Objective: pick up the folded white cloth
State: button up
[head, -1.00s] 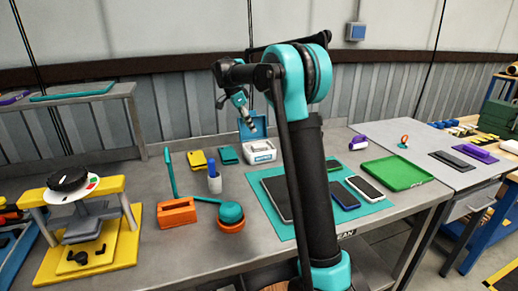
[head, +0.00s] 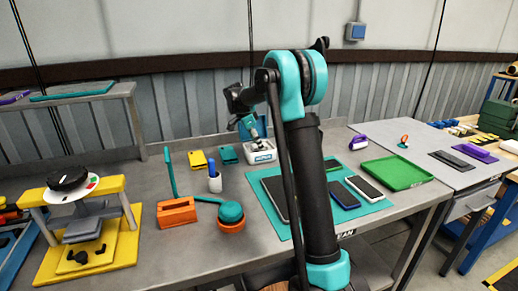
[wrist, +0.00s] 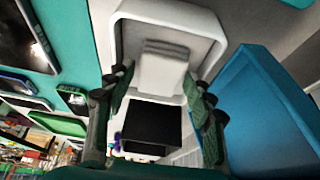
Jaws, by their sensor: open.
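The folded white cloth (wrist: 165,62) lies inside a small white box (wrist: 205,22) in the wrist view, its folded layers showing. The box (head: 262,157) stands at the back of the bench in the head view, where I cannot make out the cloth. My gripper (wrist: 157,80) is open and empty, with its dark green fingers on either side of the cloth's near edge in the picture. In the head view my gripper (head: 250,130) is over the box's left part. I cannot tell whether the fingers touch anything.
The raised blue lid (wrist: 260,110) is close to the right finger. Yellow (head: 198,160) and teal (head: 228,155) items lie left of the box. A teal mat (head: 268,206) with flat devices and a green tray (head: 395,173) are to the right.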

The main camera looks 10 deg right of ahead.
jog(key=c, duration=0.9)
notch_tip(320, 180, up, 20)
dwell(0.5)
